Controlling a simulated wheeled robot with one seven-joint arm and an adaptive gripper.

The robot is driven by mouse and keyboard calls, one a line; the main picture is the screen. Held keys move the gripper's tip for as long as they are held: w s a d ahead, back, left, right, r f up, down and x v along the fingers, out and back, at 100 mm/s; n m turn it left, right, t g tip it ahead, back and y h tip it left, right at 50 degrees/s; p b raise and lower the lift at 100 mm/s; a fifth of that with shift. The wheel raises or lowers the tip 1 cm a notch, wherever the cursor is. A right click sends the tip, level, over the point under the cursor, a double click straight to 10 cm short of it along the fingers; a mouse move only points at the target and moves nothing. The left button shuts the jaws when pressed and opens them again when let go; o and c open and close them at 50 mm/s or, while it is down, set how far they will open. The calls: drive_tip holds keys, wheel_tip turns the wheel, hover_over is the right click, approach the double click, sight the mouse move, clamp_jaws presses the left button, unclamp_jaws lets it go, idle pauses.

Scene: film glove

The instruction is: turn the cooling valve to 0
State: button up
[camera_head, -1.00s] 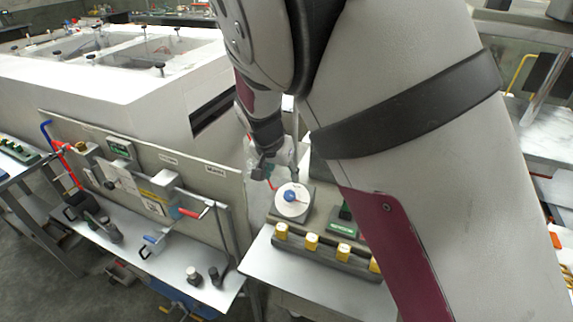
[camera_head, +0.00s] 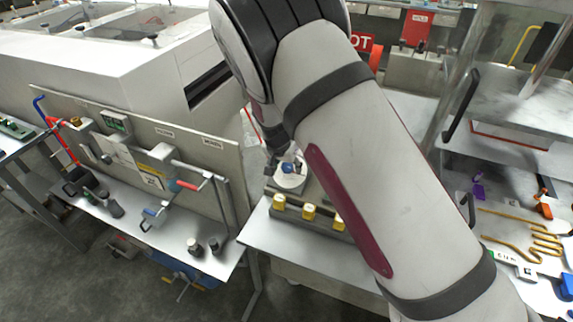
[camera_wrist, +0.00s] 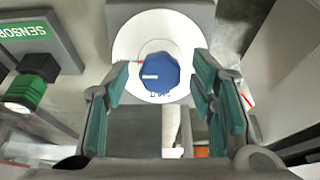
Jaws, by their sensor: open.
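A blue faceted knob (camera_wrist: 158,74) sits in the middle of a round white dial (camera_wrist: 125,45). A white line on the knob points left in the wrist view, and a short red mark shows at its upper left. Small lettering on the dial's near edge is too blurred to read. My gripper (camera_wrist: 160,76) is open, with one teal-padded finger on each side of the knob and a gap to both. In the head view, the knob (camera_head: 288,167) and dial (camera_head: 291,183) are partly hidden by my gripper (camera_head: 277,163).
A row of yellow-capped knobs (camera_head: 309,211) stands in front of the dial. A green SENSOR sign (camera_wrist: 24,30) and a green-and-black connector (camera_wrist: 28,88) are left in the wrist view. A panel with a red-handled lever (camera_head: 187,184) stands to the left.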

drive_tip(key=c, duration=1.1)
drive_tip(key=shift+c, duration=0.2)
drive_tip(key=shift+n, duration=0.4)
drive_tip(key=n, duration=0.3)
drive_tip(key=shift+a+n, duration=0.1)
drive_tip(key=shift+n, duration=0.2)
drive_tip(key=n+h, duration=0.1)
drive_tip(key=n, duration=0.3)
drive_tip(key=shift+b, duration=0.35)
drive_tip(key=n, duration=0.4)
drive_tip(key=shift+a+n+h, duration=0.15)
drive_tip(key=shift+n+h, duration=0.15)
drive_tip(key=shift+n, duration=0.1)
drive_tip(key=n, duration=0.4)
drive_tip(key=shift+t, duration=0.3)
drive_tip(key=shift+n, duration=0.3)
